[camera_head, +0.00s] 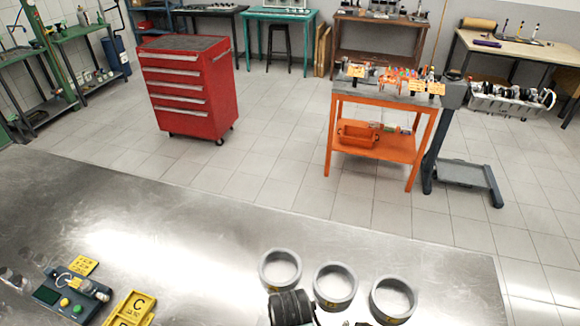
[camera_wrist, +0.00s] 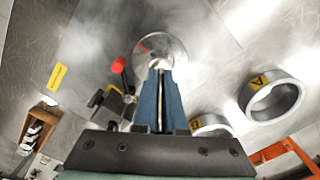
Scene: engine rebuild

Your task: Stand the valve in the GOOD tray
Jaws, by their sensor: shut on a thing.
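In the wrist view my gripper (camera_wrist: 160,68) has its blue fingers closed together. A thin pale piece shows between them. A round, shiny disc (camera_wrist: 174,50) with a small red mark lies just beyond the fingertips; it looks like the valve's head, with the stem in the jaws, but most of the stem is hidden. I cannot read a GOOD label in either view, so I cannot pick out that tray. The orange cart (camera_head: 377,150) has several small yellow labels on top, too small to read.
Three grey rings (camera_head: 335,287) stand on the steel bench (camera_head: 190,240); one in the wrist view (camera_wrist: 275,98) bears an A label. A red-knobbed lever (camera_wrist: 118,65) is left of the fingers. A red tool chest (camera_head: 187,85) stands beyond.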

